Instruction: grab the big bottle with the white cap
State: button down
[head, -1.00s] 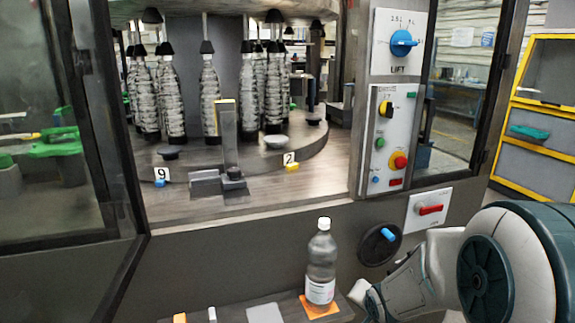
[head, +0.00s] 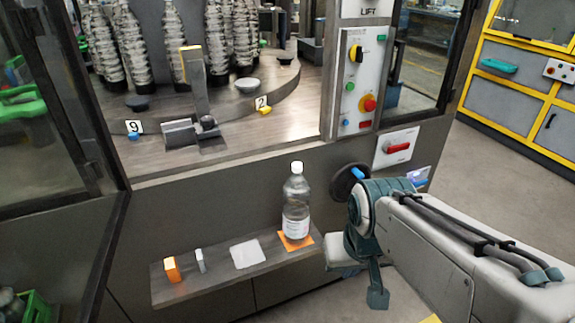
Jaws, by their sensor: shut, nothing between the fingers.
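The big bottle (head: 296,205) is clear with greyish contents, a white label and a white cap. It stands upright on an orange square (head: 287,245) near the right end of a narrow grey shelf (head: 205,278). My gripper (head: 333,252) is just right of the bottle and lower than its middle, at the shelf's right end. It looks shut and empty, apart from the bottle. My wrist partly hides the gripper, so the fingers show poorly.
On the shelf are an orange block (head: 172,269), a small grey piece (head: 200,260) and a white square (head: 246,254). Behind my wrist is a black dial with a blue handle (head: 349,180). The machine's front panel (head: 230,205) rises behind the shelf.

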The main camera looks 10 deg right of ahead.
aim_at(296, 190)
jog(key=u, duration=1.15)
jog(key=i, duration=1.1)
jog(key=z, duration=2.8)
